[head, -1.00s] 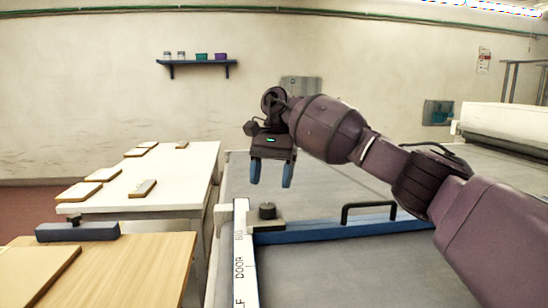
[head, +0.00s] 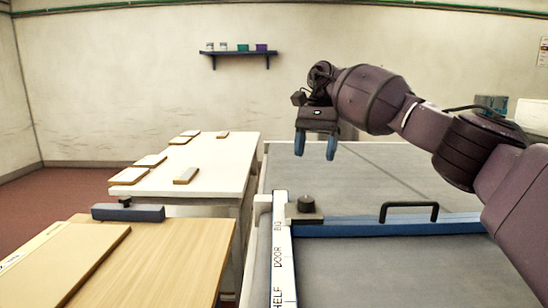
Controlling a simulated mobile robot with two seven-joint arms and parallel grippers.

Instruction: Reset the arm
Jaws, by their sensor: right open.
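My right arm comes in from the right side of the head view. My right gripper (head: 315,146) has two blue fingers that point down and stand apart. It is open and empty, in the air above the grey surface (head: 380,167). It is behind the black knob (head: 306,204) and to the left of the black handle (head: 409,206). My left gripper is out of view.
A blue bar (head: 380,228) crosses the grey surface, beside a white lettered strip (head: 282,262). At left are a white table (head: 215,158) with several flat boards and a wooden table (head: 180,265) with a blue block (head: 128,213). A shelf (head: 238,54) hangs on the wall.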

